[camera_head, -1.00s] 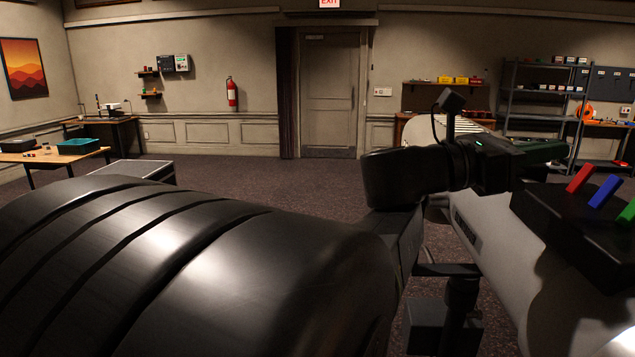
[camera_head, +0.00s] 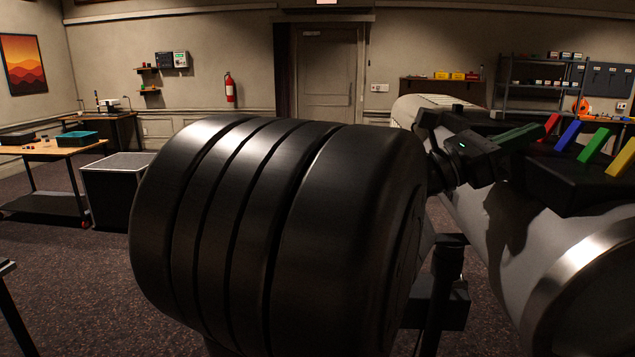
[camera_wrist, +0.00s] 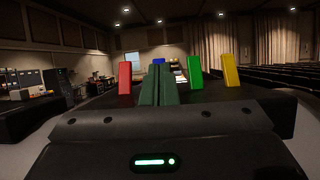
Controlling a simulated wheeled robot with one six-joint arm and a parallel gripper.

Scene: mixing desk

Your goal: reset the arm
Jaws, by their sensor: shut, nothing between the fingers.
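My gripper (camera_head: 522,137) is at the right in the head view, beyond my large black arm link. Its dark green fingers (camera_wrist: 157,85) are shut together and empty in the wrist view. They point toward a row of upright coloured levers: red (camera_wrist: 125,78), blue (camera_wrist: 158,61), green (camera_wrist: 196,70) and yellow (camera_wrist: 230,69). The fingers partly cover the blue one. In the head view the levers lean from a black box (camera_head: 575,185). I cannot tell whether the gripper touches any lever.
A large pale cylindrical body (camera_head: 525,255) lies below the black box. A grey-topped black bin (camera_head: 115,190) and a wooden table (camera_head: 50,150) stand at the left. A door (camera_head: 326,80), a fire extinguisher (camera_head: 230,88) and shelving (camera_head: 540,90) line the back. Carpet at lower left is mostly clear.

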